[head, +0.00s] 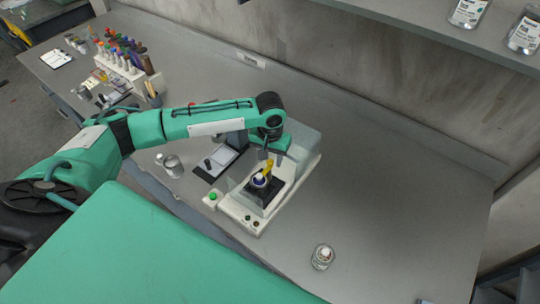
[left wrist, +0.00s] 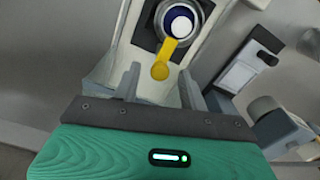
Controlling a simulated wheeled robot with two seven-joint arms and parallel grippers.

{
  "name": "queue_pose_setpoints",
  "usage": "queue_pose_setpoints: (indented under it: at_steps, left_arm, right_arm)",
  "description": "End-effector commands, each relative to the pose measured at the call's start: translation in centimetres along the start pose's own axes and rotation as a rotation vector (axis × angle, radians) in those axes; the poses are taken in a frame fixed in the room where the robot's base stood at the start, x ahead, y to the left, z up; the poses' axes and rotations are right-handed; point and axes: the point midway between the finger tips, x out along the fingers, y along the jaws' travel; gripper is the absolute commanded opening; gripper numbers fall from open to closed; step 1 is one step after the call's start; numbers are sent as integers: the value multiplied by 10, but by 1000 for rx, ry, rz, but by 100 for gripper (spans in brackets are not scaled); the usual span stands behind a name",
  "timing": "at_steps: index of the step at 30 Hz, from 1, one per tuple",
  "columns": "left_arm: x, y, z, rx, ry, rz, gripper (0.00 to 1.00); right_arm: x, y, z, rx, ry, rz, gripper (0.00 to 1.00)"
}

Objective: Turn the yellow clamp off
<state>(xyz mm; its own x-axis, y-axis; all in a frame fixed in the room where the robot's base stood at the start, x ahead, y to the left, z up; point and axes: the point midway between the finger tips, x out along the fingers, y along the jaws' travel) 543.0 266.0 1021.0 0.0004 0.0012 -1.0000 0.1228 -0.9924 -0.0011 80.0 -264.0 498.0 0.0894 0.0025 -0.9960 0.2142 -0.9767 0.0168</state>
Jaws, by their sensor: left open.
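The yellow clamp (head: 266,170) is a small lever on top of a blue and silver round holder in a white machine (head: 241,214). In the left wrist view the clamp (left wrist: 163,60) runs from the round holder (left wrist: 180,22) down toward my fingers. My left gripper (left wrist: 160,85) is open, with the clamp's rounded end just beyond and between its two fingertips. I cannot tell whether they touch. In the head view the left gripper (head: 270,152) hangs over the machine, partly behind its clear cover. My right gripper is not in view.
The machine has a clear cover (head: 300,140) and a green button (head: 213,196). A dark tray with a pale pad (head: 222,158) and a metal cup (head: 173,166) stand left of it. A glass jar (head: 322,257) stands in front. The bench's right side is clear.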

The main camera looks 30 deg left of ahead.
Motion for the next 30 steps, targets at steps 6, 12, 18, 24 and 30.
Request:
queue_pose_setpoints:
  at_steps: [6,12,18,24,30]
  left_arm:
    - [9,0,1,1,-1,0,43]
    - [9,0,0,1,0,0,41]
    - [9,0,0,1,0,0,2]
    - [8,0,0,-5,0,0,0]
    - [5,0,1,-59,-2,1,0]
  right_arm:
    - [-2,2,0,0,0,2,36]
    - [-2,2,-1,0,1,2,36]
    - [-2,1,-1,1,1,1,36]
    - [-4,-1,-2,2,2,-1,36]
    - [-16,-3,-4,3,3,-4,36]
